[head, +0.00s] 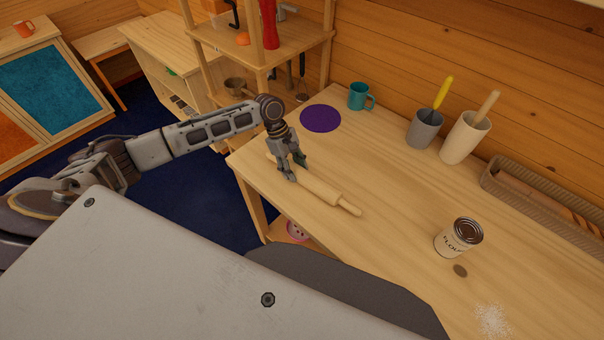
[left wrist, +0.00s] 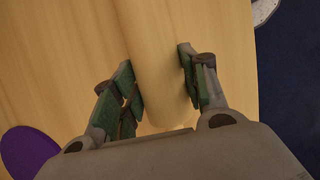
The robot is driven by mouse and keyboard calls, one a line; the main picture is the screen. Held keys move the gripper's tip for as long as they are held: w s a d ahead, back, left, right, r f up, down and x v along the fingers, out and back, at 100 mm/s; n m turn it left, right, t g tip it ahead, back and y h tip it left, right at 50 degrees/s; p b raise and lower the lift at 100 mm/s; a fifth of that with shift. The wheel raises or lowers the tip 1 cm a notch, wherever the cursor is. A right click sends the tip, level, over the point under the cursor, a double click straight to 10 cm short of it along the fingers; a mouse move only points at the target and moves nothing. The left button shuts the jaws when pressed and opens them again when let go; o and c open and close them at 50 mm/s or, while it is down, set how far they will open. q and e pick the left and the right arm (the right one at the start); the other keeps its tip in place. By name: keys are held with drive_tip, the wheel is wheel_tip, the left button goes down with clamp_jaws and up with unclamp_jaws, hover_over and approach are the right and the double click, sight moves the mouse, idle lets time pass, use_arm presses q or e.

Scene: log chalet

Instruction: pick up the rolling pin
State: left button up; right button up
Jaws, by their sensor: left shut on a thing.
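The rolling pin (head: 322,190) is pale wood and lies along the left part of the wooden table (head: 400,200). My left gripper (head: 291,170) comes down over the pin's far-left end and is shut on it, hiding part of that end. In the left wrist view the pin (left wrist: 158,60) runs between the two fingers of the gripper (left wrist: 160,90), one on each side. Whether the pin touches the tabletop cannot be told. My right gripper is not in view.
A flour can (head: 458,238) stands right of the pin. A purple disc (head: 320,118), a teal mug (head: 359,97), a grey cup (head: 425,130) and a cream holder (head: 464,138) are farther back. A long basket (head: 550,205) lies along the wall. Shelves (head: 290,45) stand beyond the table's left end.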

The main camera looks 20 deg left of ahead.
use_arm(q)
drive_tip(key=shift+r, duration=0.15)
drive_tip(key=shift+r, duration=4.9)
